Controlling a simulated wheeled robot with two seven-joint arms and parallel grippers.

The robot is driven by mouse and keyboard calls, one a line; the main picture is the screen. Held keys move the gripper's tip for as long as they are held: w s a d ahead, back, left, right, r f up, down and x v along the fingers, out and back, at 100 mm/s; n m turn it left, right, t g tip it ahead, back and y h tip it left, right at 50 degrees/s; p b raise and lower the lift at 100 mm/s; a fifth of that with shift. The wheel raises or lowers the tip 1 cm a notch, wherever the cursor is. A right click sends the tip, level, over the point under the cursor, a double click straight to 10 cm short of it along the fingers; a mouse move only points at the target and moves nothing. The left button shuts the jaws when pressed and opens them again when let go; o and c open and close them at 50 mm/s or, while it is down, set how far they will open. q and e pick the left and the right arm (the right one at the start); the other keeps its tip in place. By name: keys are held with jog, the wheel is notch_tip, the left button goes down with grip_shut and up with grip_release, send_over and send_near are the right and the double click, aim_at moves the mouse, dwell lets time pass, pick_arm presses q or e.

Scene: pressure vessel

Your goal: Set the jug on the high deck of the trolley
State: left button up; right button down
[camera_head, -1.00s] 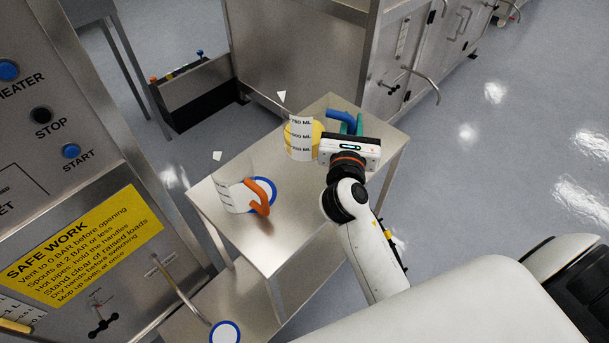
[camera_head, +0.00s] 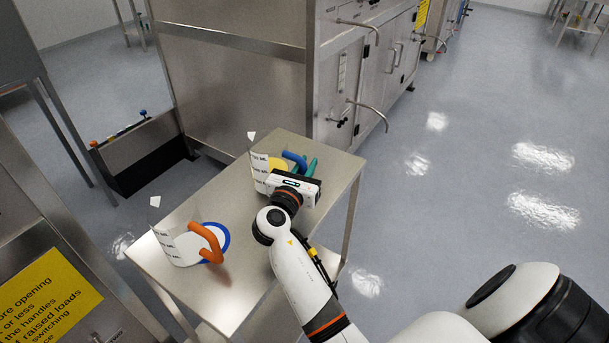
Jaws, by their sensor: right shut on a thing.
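A white-and-clear jug (camera_head: 259,172) with printed volume marks, a yellow patch and a blue handle (camera_head: 295,158) is at the far end of the trolley's high deck (camera_head: 232,238). It looks upright; I cannot tell whether its base touches the deck. My right gripper (camera_head: 306,166), with teal fingers, is shut on this jug at its handle side; its body hides part of the grip. A second jug (camera_head: 183,247) with an orange handle (camera_head: 212,240) and a blue ring stands at the deck's near left end. My left gripper is out of view.
A large steel cabinet (camera_head: 235,85) with bent pipes stands just behind the trolley. A low black-and-steel box (camera_head: 145,155) is on the floor at left. A panel with a yellow sign (camera_head: 50,300) is at lower left. The deck's middle and the floor at right are clear.

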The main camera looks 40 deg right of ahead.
jog(key=shift+f, duration=0.95)
jog(key=shift+f, duration=0.1)
jog(key=c, duration=1.3)
grip_release()
jog(key=shift+c, duration=0.2)
